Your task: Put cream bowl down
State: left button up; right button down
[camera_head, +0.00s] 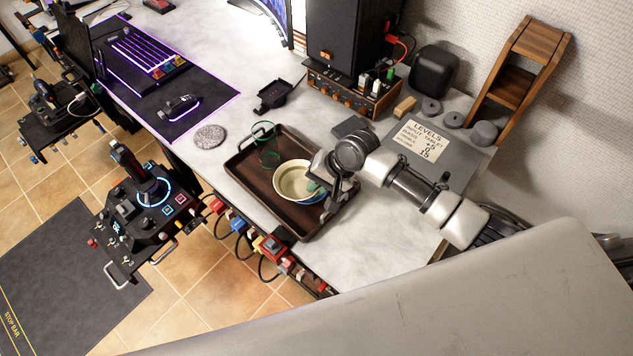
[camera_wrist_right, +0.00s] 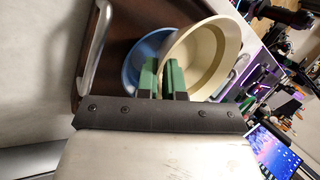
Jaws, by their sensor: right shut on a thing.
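The cream bowl (camera_head: 290,181) is over the brown tray (camera_head: 254,197), overlapping a blue bowl (camera_head: 309,202) from above. My right gripper (camera_head: 314,187) is shut on the cream bowl's rim at its right side. In the right wrist view, the green fingers (camera_wrist_right: 166,80) pinch the near rim of the cream bowl (camera_wrist_right: 204,60). The blue bowl (camera_wrist_right: 143,56) shows behind and to the left there, partly hidden. I cannot tell whether the two bowls touch. My left gripper is not in view.
A round grey coaster (camera_head: 209,136) lies left of the tray. An amplifier (camera_head: 352,95) stands behind. The desk right of the tray (camera_head: 385,235) is clear.

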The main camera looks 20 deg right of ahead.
jog(key=shift+f, duration=0.3)
jog(key=c, duration=1.3)
grip_release()
jog(key=shift+o, duration=0.2)
jog(key=shift+r, duration=0.3)
jog(key=v, duration=1.2)
jog(key=shift+r, duration=0.3)
